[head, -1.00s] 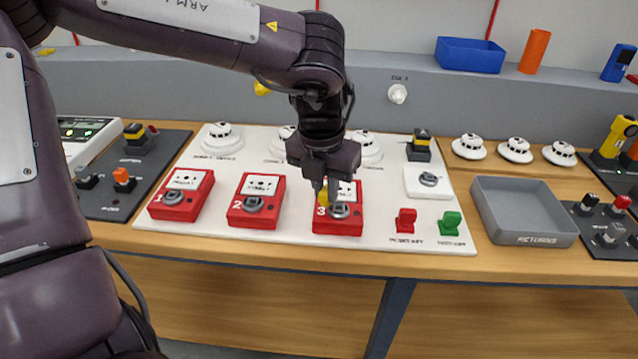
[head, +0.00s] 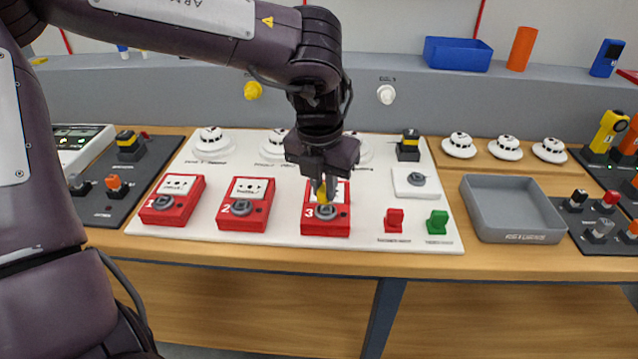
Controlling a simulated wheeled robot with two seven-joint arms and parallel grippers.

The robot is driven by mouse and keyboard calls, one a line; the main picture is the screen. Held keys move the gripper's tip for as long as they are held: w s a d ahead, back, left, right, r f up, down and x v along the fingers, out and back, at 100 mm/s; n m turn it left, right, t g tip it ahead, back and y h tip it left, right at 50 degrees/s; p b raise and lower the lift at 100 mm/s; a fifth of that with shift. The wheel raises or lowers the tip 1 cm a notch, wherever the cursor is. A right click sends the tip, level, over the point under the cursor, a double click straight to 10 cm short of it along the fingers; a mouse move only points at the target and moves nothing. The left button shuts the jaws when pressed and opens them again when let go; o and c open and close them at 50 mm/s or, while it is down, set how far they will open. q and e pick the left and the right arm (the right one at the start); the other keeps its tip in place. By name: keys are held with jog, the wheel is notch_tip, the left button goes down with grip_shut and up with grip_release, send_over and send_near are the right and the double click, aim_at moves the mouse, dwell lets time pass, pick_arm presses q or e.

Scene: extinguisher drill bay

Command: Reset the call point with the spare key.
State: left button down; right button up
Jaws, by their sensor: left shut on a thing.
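Three red call points stand in a row on the white board: number 1 (head: 172,203), number 2 (head: 245,207) and number 3 (head: 332,222). Each has a round grey lock on its lower front. My left gripper (head: 324,183) points down over call point 3, shut on a yellow key (head: 321,192). The key is right above the lock of call point 3 (head: 326,211); I cannot tell if its tip is in the lock.
Smoke detector heads (head: 211,139) line the back of the board. A grey tray (head: 513,236) lies to the right. Dark panels with switches flank the board at left (head: 112,205) and right (head: 583,237). A blue bin (head: 458,54) sits on the ledge.

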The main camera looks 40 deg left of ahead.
pick_arm(q)
jog(key=shift+w+d+r+p, duration=0.1)
jog(key=shift+d+r+p, duration=0.1)
jog(key=shift+r+p, duration=0.25)
jog(key=shift+a+r+p, duration=0.1)
jog(key=shift+r+p, duration=0.7)
jog(key=shift+r, duration=0.25)
